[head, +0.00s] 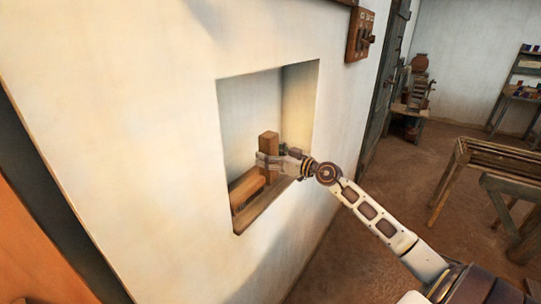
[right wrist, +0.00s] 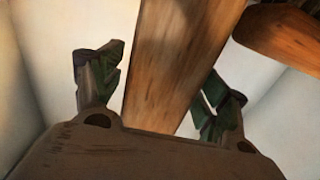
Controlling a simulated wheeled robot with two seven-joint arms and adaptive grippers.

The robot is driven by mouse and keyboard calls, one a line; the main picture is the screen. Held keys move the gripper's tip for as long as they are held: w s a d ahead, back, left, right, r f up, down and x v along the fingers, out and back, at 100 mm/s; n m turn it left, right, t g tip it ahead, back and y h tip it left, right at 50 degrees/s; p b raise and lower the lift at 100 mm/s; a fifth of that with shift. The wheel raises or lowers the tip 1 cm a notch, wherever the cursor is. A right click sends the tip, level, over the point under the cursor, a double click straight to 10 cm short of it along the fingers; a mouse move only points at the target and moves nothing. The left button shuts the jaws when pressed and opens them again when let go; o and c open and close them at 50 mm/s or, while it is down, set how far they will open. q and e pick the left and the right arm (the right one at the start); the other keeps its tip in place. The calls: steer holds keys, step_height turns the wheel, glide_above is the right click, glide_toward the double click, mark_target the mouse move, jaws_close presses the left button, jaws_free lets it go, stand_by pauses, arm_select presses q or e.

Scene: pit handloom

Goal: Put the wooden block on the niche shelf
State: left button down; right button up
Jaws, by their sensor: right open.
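The wooden block (head: 268,150) stands upright in the wall niche, behind my right gripper, at the inner end of a lower wooden piece. The niche shelf (head: 262,209) is the wooden ledge at the niche's bottom. My right gripper (head: 268,158) reaches into the niche at the block and is open. In the right wrist view the block (right wrist: 180,60) passes between the two open fingers (right wrist: 160,85), with gaps on both sides. The block's lower end is hidden in the head view. My left gripper is not in view.
A lower wooden piece (head: 246,188) lies on the shelf's left part. The niche's side walls are close around my gripper. A wooden switch board (head: 360,35) hangs on the wall at upper right. A wooden bench (head: 490,160) stands on the floor at right.

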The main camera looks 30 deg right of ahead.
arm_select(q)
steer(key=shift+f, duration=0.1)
arm_select(e)
steer(key=shift+r, duration=0.1)
steer(key=shift+s+d, duration=0.25)
steer(key=shift+s, duration=0.35)
steer(key=shift+v, duration=1.95)
glide_toward(275, 155)
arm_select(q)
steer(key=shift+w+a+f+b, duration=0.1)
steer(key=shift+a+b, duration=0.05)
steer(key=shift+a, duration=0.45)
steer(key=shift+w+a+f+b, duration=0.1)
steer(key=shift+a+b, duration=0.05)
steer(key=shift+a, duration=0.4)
arm_select(e)
steer(key=shift+w+a, duration=0.1)
steer(key=shift+a, duration=0.05)
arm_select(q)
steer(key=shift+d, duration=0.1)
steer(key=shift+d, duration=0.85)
